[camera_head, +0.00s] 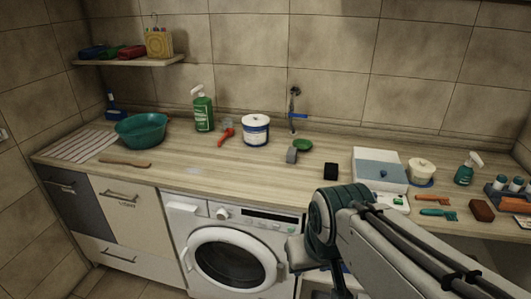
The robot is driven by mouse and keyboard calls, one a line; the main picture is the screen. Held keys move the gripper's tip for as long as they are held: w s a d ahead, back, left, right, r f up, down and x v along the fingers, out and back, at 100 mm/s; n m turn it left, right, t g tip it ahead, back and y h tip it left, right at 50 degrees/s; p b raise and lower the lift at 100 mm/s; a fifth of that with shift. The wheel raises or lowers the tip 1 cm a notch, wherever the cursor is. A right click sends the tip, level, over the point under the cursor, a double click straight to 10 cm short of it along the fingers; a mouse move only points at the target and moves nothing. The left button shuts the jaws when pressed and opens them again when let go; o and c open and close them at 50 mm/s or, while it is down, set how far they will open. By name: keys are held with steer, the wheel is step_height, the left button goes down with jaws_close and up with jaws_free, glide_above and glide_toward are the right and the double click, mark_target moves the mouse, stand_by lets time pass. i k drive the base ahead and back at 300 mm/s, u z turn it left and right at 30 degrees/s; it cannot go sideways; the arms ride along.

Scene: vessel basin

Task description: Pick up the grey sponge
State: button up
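A black block (331,170) lies right of the sponge. A blue-and-white box (378,170) stands further right. The counter in front of the sponge is clear.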

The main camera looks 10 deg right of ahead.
mark_target(292, 152)
steer(key=u, duration=0.4)
steer(key=i, duration=1.45)
steer(key=z, duration=0.8)
